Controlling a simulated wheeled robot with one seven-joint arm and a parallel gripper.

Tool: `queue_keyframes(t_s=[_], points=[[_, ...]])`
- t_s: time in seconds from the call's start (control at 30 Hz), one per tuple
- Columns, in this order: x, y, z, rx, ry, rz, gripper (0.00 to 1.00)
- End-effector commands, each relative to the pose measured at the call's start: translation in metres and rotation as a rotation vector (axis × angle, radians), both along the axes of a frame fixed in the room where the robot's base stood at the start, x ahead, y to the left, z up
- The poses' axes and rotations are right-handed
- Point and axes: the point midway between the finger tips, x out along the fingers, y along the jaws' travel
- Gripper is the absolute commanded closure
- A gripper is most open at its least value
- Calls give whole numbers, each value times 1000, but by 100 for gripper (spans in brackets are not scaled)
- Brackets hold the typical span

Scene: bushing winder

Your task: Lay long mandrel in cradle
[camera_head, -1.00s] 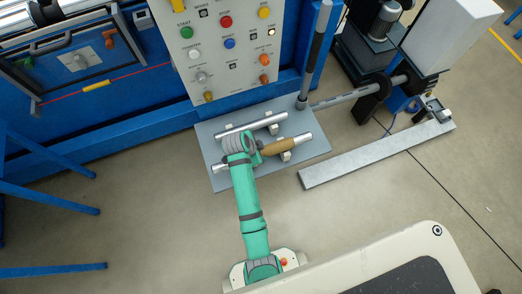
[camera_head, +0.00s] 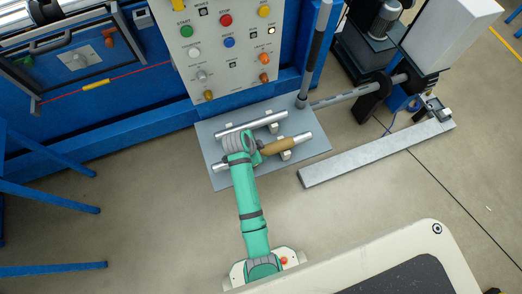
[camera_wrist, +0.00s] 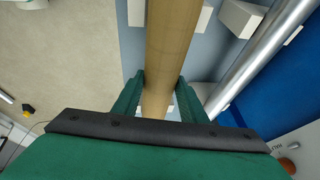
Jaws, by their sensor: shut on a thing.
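The long mandrel (camera_head: 277,146), a rod with a tan middle and silver ends, lies across the grey plate in the head view. Its tan part (camera_wrist: 168,40) runs between the fingers of my gripper (camera_wrist: 158,95) in the wrist view, and they are shut on it. In the head view my wrist covers the grip and part of the rod. A pale cradle block (camera_head: 286,154) shows by the mandrel's right part. In the wrist view, pale block parts (camera_wrist: 136,12) show on both sides of the rod. I cannot tell whether the mandrel rests in the cradle or hangs just above it.
A shorter bare silver rod (camera_head: 250,124) lies parallel behind on its own pale blocks; it also shows in the wrist view (camera_wrist: 265,50). The grey plate (camera_head: 315,150) has bare room at right. A control panel (camera_head: 222,50) and an upright dark-gripped lever (camera_head: 315,55) stand behind.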

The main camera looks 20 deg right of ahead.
Motion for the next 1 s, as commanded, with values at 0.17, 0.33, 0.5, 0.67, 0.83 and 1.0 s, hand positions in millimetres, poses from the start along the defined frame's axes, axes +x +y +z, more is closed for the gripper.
queue_keyframes(t_s=[0.17,0.33,0.5,0.67,0.83,1.0], points=[[1,0,-1,-1,-2,0,100],[1,0,-1,-1,-2,0,40],[-1,0,-3,1,2,0,40],[-1,2,2,0,-1,0,40],[-4,11,24,0,-3,1,40],[-8,23,54,0,-5,2,40]])
